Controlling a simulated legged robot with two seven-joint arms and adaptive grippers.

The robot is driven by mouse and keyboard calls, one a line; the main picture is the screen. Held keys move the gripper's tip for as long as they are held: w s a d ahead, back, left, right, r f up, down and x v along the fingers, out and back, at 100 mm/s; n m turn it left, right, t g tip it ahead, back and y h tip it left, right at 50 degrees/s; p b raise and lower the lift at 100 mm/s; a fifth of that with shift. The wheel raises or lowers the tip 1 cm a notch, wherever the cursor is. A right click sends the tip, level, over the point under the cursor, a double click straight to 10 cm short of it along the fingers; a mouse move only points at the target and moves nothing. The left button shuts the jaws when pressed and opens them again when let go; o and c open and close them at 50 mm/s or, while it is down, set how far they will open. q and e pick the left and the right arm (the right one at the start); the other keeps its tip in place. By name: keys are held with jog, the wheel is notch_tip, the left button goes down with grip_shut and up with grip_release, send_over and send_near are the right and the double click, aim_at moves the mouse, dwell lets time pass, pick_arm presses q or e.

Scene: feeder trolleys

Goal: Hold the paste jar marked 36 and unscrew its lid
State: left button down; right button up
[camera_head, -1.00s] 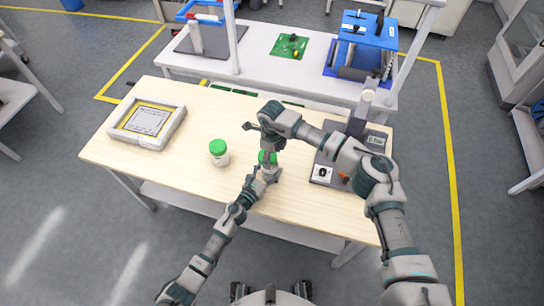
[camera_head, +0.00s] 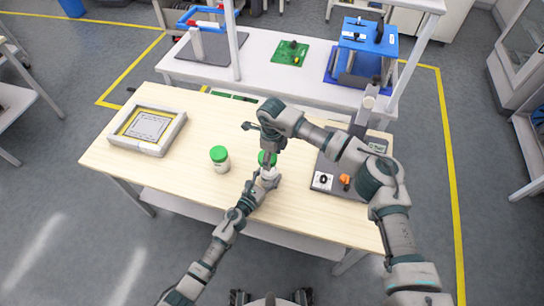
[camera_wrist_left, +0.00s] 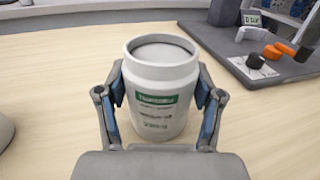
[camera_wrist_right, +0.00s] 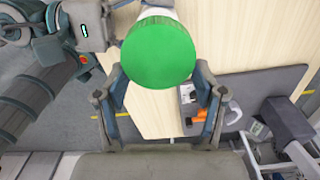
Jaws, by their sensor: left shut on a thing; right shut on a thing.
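My left gripper (camera_wrist_left: 158,110) is shut around the body of a white jar (camera_wrist_left: 160,85), which stands upright with its top open and no lid on it in the left wrist view. Its label has a green band; I cannot read a 36. My right gripper (camera_wrist_right: 160,85) is shut on a green lid (camera_wrist_right: 158,52), seen from above. In the head view the lid (camera_head: 266,158) is just over the jar (camera_head: 268,173), under my right gripper. The gap between lid and jar is hard to judge there. A second white jar with a green lid (camera_head: 219,155) stands to the left.
A framed panel (camera_head: 148,129) lies at the left of the wooden table (camera_head: 185,170). A grey device (camera_head: 322,182) with an orange knob stands to the right of the jar. Bare tabletop lies between the framed panel and the jars. A white bench (camera_head: 270,75) stands behind.

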pick_arm(q)
jog(key=shift+c, duration=0.4)
grip_release()
jog(key=shift+a, duration=0.1)
